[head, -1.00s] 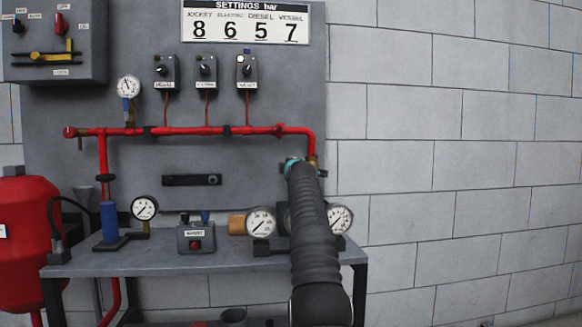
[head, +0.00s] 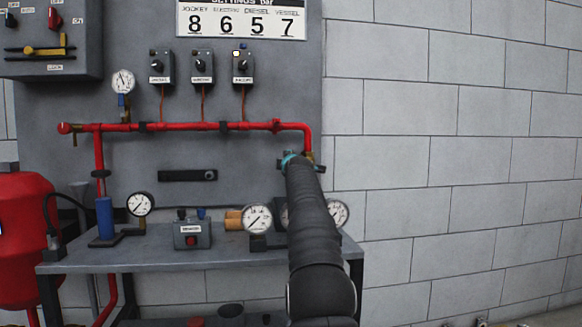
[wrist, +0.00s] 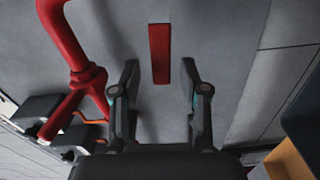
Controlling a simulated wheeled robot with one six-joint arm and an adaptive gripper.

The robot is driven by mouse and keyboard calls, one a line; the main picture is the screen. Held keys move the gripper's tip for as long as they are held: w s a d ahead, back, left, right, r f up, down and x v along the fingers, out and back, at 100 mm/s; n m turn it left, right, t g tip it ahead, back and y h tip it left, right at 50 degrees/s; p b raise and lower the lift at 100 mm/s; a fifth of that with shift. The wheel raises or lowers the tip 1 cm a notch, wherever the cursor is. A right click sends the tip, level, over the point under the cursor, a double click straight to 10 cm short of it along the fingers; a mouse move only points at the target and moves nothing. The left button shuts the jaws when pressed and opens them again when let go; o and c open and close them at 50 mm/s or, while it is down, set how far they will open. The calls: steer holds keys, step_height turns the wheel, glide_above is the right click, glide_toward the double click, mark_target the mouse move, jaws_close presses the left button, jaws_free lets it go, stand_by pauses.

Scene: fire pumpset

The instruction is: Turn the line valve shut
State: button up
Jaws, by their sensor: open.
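The red pipe (head: 225,127) runs across the grey panel and bends down at its right end to a brass fitting (head: 310,157), partly hidden by my arm. My gripper (head: 290,157) is at that fitting, mostly hidden behind my arm in the head view. In the wrist view my gripper (wrist: 160,75) is open, its two fingers apart. A flat red bar (wrist: 160,54) shows between and just beyond the fingertips, apart from both. I cannot tell for sure that it is the line valve's handle. The red pipe also shows at left in the wrist view (wrist: 63,35).
A bench (head: 150,257) below carries gauges (head: 257,218), a blue cylinder (head: 105,218) and a small switch box (head: 192,234). Several selector boxes (head: 202,68) hang above the pipe. A red tank (head: 22,230) stands left. The block wall (head: 450,150) at right is clear.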

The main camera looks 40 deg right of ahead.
steer(key=v, duration=1)
stand_by(0.3)
